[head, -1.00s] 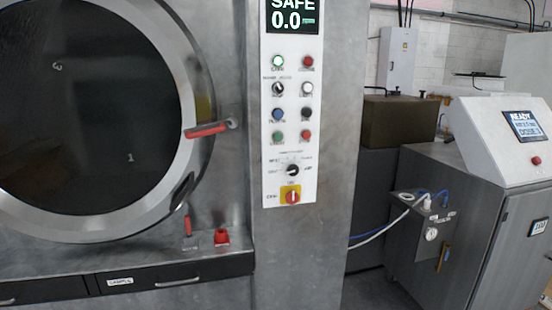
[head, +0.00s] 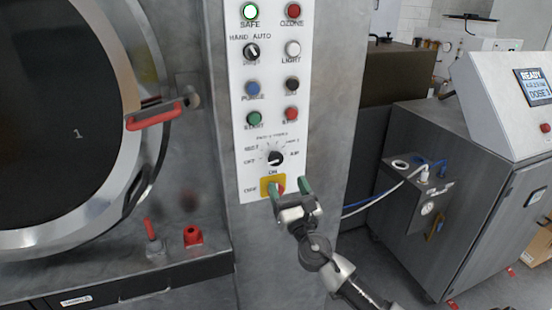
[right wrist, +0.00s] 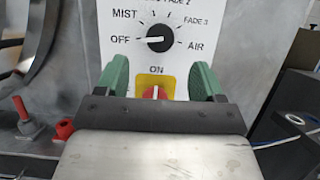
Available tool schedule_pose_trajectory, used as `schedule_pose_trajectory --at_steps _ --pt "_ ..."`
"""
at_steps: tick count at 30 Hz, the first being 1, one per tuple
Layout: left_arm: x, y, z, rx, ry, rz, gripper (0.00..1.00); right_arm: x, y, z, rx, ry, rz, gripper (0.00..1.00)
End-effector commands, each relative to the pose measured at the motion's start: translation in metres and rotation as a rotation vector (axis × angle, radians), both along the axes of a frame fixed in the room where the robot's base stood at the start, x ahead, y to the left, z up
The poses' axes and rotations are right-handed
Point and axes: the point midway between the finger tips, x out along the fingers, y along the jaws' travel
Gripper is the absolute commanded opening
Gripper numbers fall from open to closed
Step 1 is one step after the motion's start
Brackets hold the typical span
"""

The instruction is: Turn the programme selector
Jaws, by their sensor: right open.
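The programme selector (head: 275,158) is a round black knob low on the white control panel (head: 249,88). In the right wrist view the selector (right wrist: 159,38) shows its white mark pointing left, towards OFF; MIST, FADE 3 and AIR are printed around it. My right gripper (head: 290,189) is open and empty, with its green fingers just below the selector in the head view. In the right wrist view the gripper's fingers (right wrist: 160,78) stand apart below the knob, on either side of it. I see no contact with the knob. My left gripper is not in view.
A red and yellow ON/OFF switch (head: 266,187) sits directly under the selector, partly hidden by my fingers. Push buttons are above it. A red door handle (head: 154,115) and a red fitting (head: 193,236) are at left. A steel cabinet (head: 425,150) stands at right.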

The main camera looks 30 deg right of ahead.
Motion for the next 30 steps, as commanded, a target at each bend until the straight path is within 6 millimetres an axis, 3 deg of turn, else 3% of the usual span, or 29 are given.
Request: schedule_pose_trajectory --at_steps 3,10,23,24,30 --pt "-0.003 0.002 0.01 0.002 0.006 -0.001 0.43 0.023 -0.006 0.013 0.001 -0.001 -0.001 0.68" --pt "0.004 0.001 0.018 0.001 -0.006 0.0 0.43 0.055 -0.013 0.025 0.002 0.001 0.001 0.68" --pt "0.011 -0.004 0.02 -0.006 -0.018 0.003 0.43 0.066 -0.016 0.028 0.004 0.002 0.002 0.68" --pt "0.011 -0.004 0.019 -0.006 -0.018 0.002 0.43 0.066 -0.016 0.028 0.004 0.002 0.002 0.67" --pt "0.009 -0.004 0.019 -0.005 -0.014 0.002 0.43 0.066 -0.016 0.027 0.003 0.002 0.001 0.36"
